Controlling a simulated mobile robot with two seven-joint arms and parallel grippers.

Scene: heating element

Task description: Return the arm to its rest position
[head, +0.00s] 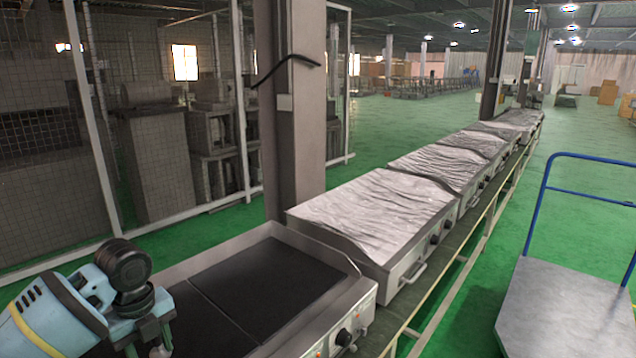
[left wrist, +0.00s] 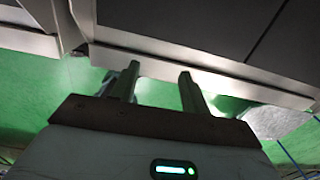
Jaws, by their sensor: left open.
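My left arm (head: 62,310) comes in at the bottom left of the head view, pale blue with a yellow band and a black round part on top. Its gripper (head: 148,350) is low at the bottom edge, partly cut off, in front of the near heating unit (head: 358,318). In the left wrist view the gripper (left wrist: 158,88) has two fingers apart with nothing between them. The heating unit's metal edge (left wrist: 215,76) and dark top (left wrist: 215,28) lie beyond the fingertips; I cannot tell if they touch. My right gripper is not in view.
Several units with wrinkled grey covers (head: 375,208) run along the line to the back right. A pillar (head: 292,130) and mesh fence (head: 105,130) stand behind. A blue-handled trolley (head: 565,305) is at the right. Green floor (head: 450,120) is open beyond.

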